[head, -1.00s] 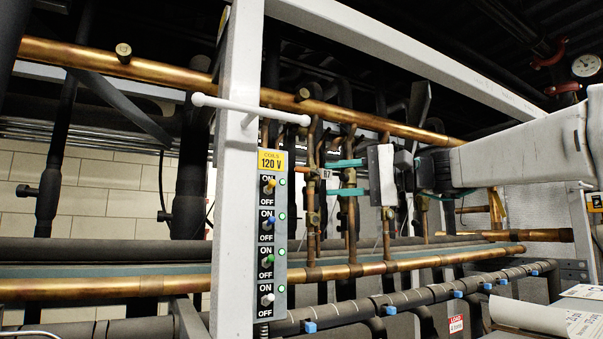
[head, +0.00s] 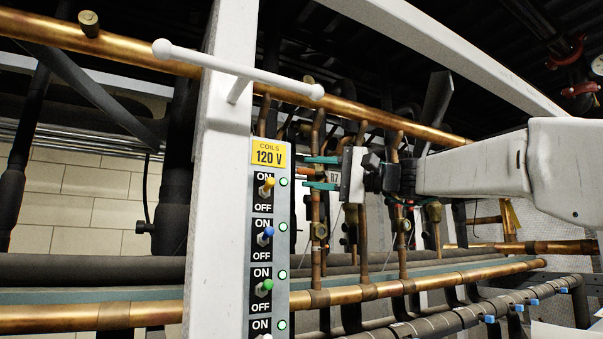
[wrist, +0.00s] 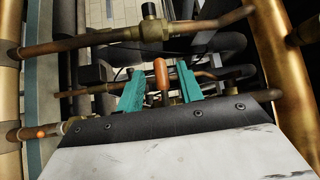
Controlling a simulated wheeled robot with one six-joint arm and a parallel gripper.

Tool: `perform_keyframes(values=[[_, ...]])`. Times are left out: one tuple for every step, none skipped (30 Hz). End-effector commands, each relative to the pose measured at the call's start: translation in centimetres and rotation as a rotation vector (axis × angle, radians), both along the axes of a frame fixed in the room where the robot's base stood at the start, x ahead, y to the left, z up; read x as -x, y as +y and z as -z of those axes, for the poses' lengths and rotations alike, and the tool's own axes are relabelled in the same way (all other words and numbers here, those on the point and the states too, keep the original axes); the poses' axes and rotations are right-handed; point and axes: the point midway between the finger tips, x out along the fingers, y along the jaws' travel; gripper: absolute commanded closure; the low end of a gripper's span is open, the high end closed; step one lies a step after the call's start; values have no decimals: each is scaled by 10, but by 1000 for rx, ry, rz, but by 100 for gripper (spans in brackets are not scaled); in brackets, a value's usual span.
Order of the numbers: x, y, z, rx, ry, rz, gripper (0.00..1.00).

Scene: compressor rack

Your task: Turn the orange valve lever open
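The orange valve lever (wrist: 161,73) shows in the wrist view as a rounded orange handle. It lies between the two teal fingers of my gripper (wrist: 157,82), with a gap visible on each side. A brass valve body partly shows at its base, just past the gripper's dark front edge. My gripper also shows in the head view (head: 319,173), fingers apart, among the copper pipes just right of the switch panel.
A switch panel (head: 262,158) marked 120 V, with several toggles and green lights, is on a white post (head: 220,150). A white bar (head: 238,70) sticks out from the post. Copper pipes run close around my gripper.

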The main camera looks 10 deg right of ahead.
Motion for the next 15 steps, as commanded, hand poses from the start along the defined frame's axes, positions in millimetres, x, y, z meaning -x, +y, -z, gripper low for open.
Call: perform_keyframes(values=[[-2,9,-2,0,-2,-3,63],[-4,12,-2,0,-1,-3,63],[-6,17,-3,0,-1,-3,63],[-7,20,-3,-1,0,-4,63],[-8,23,-3,-1,0,-3,63],[-9,25,-4,-1,0,-3,63],[-10,27,-4,-1,0,-3,63],[-10,28,-4,0,-1,-3,63],[-10,30,-5,0,-1,-3,63],[-10,30,-5,0,-1,-3,63],[-10,31,-5,0,-1,-3,63],[-10,31,-5,0,-1,-3,63],[-10,31,-5,0,-1,-3,63],[-10,31,-5,0,-1,-4,63],[-10,31,-5,0,-1,-4,63]])
